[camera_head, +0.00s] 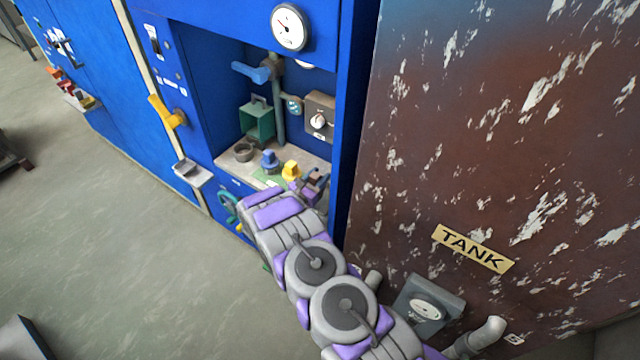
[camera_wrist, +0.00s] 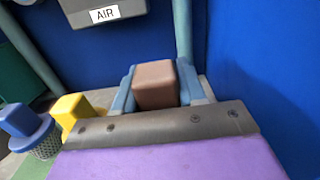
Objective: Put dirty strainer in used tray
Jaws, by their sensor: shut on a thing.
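My gripper (camera_wrist: 157,92) is shut on a brown block-shaped top (camera_wrist: 155,84), which looks like a strainer's handle. Whatever is below this top is hidden by my gripper. In the head view my gripper (camera_head: 314,184) is at the right end of the alcove shelf, and the held thing is hard to make out there. A blue-topped strainer (camera_wrist: 36,140) with a mesh basket stands to the left, beside a yellow-topped one (camera_wrist: 72,112). No tray is clearly marked as used; a small grey tray (camera_head: 192,173) juts from the cabinet front.
The shelf (camera_head: 229,163) carries a dark round cup (camera_head: 243,152), a green open box (camera_head: 257,121) and a green mat (camera_head: 268,177). A teal pipe (camera_head: 279,116) stands behind. The alcove's right wall and the rusty tank (camera_head: 480,150) are close by.

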